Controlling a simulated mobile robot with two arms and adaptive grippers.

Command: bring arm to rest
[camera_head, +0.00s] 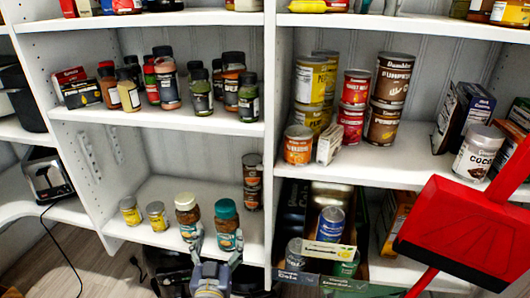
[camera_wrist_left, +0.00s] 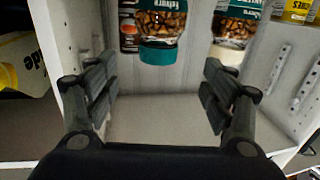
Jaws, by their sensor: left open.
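My left gripper (camera_head: 216,250) is at the bottom of the head view, in front of the lower left shelf. Its two fingers are spread and nothing is held between them. A jar with a teal lid (camera_head: 227,222) stands upright on that shelf close behind the fingers. A jar with a cream lid (camera_head: 187,213) stands just left of it. In the left wrist view, which appears upside down, the open gripper (camera_wrist_left: 157,88) shows with the teal-lidded jar (camera_wrist_left: 160,22) beyond the fingers, apart from them. My right gripper is not in view.
White corner shelving (camera_head: 190,190) surrounds the arm. Two small yellow cans (camera_head: 143,214) and stacked cans (camera_head: 252,180) share the lower shelf. A box of cans (camera_head: 318,250) sits lower right. A red dustpan-like object (camera_head: 465,228) blocks the right side. A toaster (camera_head: 48,177) stands left.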

